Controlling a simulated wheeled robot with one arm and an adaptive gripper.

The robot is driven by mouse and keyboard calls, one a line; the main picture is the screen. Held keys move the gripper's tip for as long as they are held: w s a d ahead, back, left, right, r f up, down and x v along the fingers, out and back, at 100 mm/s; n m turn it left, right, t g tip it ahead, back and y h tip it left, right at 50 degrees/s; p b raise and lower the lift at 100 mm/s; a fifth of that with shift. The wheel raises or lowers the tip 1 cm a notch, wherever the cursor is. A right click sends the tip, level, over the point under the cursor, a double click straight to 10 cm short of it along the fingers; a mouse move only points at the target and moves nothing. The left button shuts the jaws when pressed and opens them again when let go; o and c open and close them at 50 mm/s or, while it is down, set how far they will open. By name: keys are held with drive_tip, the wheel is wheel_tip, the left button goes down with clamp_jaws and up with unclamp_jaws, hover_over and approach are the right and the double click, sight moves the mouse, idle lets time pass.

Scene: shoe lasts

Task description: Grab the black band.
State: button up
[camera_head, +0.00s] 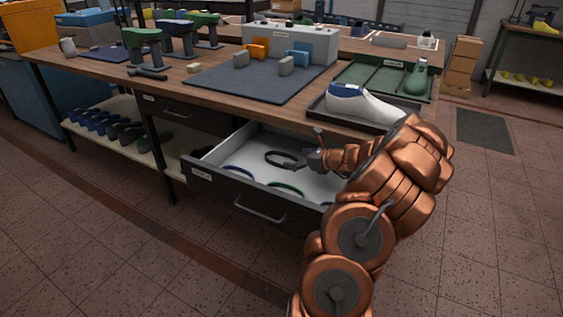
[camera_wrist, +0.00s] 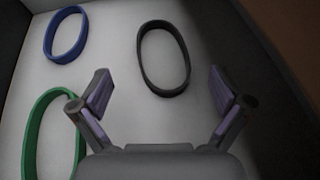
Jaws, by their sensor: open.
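The black band (camera_head: 281,153) lies as a loop on the white floor of the open drawer, toward its back. In the wrist view the black band (camera_wrist: 141,60) lies ahead of my gripper, between the lines of the two fingers and apart from them. My gripper (camera_wrist: 160,98) is open and empty. In the head view my gripper (camera_head: 312,155) is over the drawer, just right of the black band, and the fingers are hard to make out there.
A blue band (camera_wrist: 50,42) and a green band (camera_wrist: 29,135) lie in the same drawer (camera_head: 260,197), left of the black one. Drawer walls surround them. The workbench top (camera_head: 215,103) is above the drawer, with a white shoe last (camera_head: 365,106) in a dark tray near its edge.

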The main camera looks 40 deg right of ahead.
drive_tip(key=shift+b+x, duration=0.3)
drive_tip(key=shift+x, duration=3.55)
drive_tip(key=c, duration=0.9)
